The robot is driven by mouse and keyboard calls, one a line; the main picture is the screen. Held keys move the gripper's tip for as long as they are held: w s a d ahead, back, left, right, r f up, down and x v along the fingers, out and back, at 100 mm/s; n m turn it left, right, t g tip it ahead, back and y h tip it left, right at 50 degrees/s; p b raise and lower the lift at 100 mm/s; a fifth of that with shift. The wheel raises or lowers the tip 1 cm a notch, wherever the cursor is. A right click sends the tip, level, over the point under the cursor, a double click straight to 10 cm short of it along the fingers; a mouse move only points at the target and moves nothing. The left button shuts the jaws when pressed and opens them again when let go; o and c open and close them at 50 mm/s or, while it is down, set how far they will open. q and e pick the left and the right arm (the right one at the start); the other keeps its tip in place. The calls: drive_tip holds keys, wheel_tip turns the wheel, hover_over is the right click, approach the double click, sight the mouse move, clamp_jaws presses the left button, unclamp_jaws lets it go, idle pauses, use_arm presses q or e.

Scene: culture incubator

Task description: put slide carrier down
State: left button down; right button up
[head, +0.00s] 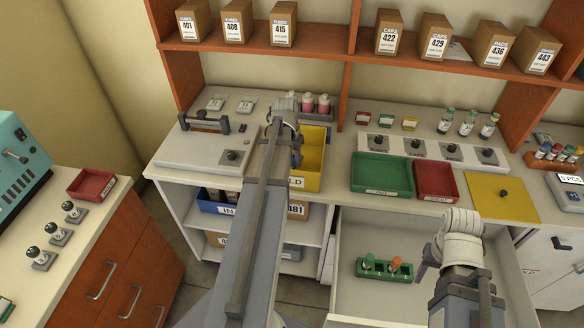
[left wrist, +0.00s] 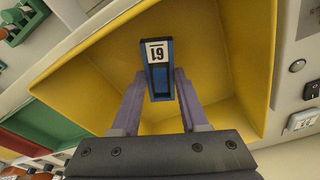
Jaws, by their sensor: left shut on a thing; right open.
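My left gripper (left wrist: 160,92) is shut on a blue slide carrier (left wrist: 160,78) with a white number label. The carrier is held between the two fingertips over the yellow bin (left wrist: 95,75), whose walls surround it in the left wrist view. I cannot tell whether the carrier touches the bin floor. In the head view my left arm covers part of the yellow bin (head: 314,150), and the carrier is hidden. My right gripper (head: 424,264) is open above the open drawer, partly hidden by its own wrist.
A green tray (head: 381,190) and a red tray (head: 436,197) lie on the counter right of the bin. A green rack (head: 371,268) stands in the open drawer (head: 345,300). A flat grey device (head: 190,150) sits left of the bin. Boxes line the shelf above.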

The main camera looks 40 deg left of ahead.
use_arm(q)
wheel_tip(320, 180, down, 3)
drive_tip(key=shift+f+b, duration=0.1)
drive_tip(key=shift+b, duration=1.1)
drive_tip(key=shift+c, duration=2.1)
unclamp_jaws()
wheel_tip(320, 180, up, 12)
drive_tip(key=s+p, duration=0.1)
drive_tip(key=p, duration=1.1)
drive_tip(key=shift+s, duration=0.35)
drive_tip(key=shift+d, duration=0.15)
